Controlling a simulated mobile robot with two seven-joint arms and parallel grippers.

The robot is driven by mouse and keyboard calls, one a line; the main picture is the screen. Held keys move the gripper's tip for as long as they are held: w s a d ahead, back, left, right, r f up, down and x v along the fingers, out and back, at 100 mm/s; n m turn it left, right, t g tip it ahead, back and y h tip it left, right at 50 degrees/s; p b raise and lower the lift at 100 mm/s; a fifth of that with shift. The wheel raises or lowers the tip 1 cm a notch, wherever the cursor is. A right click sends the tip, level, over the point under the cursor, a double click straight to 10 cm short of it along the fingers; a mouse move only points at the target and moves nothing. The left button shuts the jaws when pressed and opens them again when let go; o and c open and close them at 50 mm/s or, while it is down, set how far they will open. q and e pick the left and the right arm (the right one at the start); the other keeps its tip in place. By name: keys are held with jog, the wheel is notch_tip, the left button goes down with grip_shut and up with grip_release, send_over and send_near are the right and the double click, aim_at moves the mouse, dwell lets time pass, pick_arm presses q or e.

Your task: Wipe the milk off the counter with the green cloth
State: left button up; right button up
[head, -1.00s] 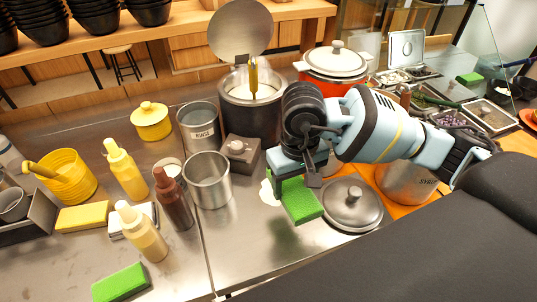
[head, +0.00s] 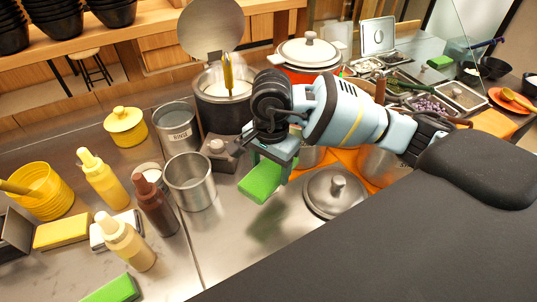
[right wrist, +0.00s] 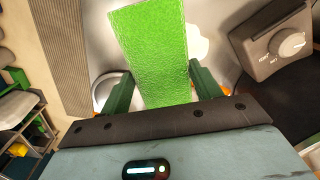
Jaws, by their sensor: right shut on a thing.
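My right gripper (head: 277,160) is shut on the green cloth (head: 260,182), a thick block-like pad. It holds the cloth above the steel counter, with a dark greenish reflection or shadow below it. In the right wrist view, the cloth (right wrist: 153,50) sticks out from between the fingers (right wrist: 162,88). A white milk patch (right wrist: 198,42) shows on the counter beside the cloth there. In the head view I cannot make out the milk; the cloth and gripper may hide it. My left gripper is not in view.
An empty steel can (head: 190,182) and a grey dial box (head: 220,155) stand left of the cloth. A steel lid (head: 334,195) lies to its right. Sauce bottles (head: 155,205) and another green pad (head: 112,290) are further left. The counter in front is clear.

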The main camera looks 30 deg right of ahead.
aim_at(268, 161)
jog(key=m, duration=0.2)
jog(key=w+m, duration=0.1)
jog(key=m, duration=0.3)
jog(key=shift+w+d+f, duration=0.2)
jog(key=shift+d+f, duration=0.05)
jog(key=shift+f, duration=0.1)
jog(key=m, duration=0.1)
jog(key=w+m, duration=0.1)
jog(key=m, duration=0.3)
jog(key=shift+w+d+f, duration=0.15)
jog(key=shift+d+f, duration=0.15)
jog(key=m, duration=0.4)
jog(key=w+m, duration=0.1)
jog(key=m, duration=0.1)
jog(key=shift+w+d+f, duration=0.1)
jog(key=shift+d+f, duration=0.2)
jog(key=shift+d, duration=0.05)
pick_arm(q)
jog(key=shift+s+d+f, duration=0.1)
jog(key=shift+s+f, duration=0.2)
pick_arm(e)
jog(key=m, duration=0.4)
jog(key=w+m, duration=0.1)
jog(key=m, duration=0.1)
jog(key=shift+w+d+f, duration=0.1)
jog(key=shift+d+f, duration=0.3)
